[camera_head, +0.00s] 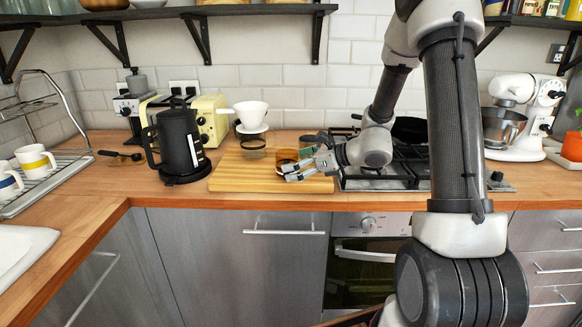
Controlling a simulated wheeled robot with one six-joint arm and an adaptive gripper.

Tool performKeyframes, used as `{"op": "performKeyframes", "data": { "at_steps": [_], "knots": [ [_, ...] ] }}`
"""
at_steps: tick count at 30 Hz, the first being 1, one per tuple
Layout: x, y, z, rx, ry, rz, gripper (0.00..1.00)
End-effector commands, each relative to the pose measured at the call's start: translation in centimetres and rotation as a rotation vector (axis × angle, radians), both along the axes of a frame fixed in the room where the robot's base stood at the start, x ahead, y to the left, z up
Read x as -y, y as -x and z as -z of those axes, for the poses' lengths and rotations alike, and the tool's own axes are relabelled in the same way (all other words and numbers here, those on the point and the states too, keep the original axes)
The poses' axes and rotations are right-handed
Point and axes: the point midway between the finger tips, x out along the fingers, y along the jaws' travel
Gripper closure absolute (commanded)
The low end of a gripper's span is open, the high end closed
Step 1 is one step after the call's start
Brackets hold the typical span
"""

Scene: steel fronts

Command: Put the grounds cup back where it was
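A small round cup (287,155), brown with a dark band, is on or just above the right part of the wooden board (233,180); it looks like the grounds cup. My gripper (285,171) comes in from the right, low over the board. Its fingers are right at the cup and cover the cup's lower front. I cannot tell whether they touch or grip it, or whether the cup rests on the board.
A white dripper (251,114) stands above a dark-rimmed clear vessel (253,144) at the board's back. A black kettle (179,145) stands left, before a cream toaster (211,122). The gas hob (405,168) lies right. The board's front left is clear.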

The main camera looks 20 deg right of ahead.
Motion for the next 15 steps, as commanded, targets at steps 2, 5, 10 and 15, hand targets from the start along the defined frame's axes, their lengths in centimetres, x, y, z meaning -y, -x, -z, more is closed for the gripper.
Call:
{"op": "performKeyframes", "data": {
  "at_steps": [2,5,10,15],
  "knots": [
    [1.3,1.1,-0.8,0.001,0.0,0.004,0.0],
    [3.0,2.5,-1.7,0.001,0.001,0.005,0.0],
    [5.4,4.7,-3.0,0.002,0.001,0.003,0.0],
    [6.8,5.9,-3.7,0.001,0.001,0.002,0.0]
  ]
}}
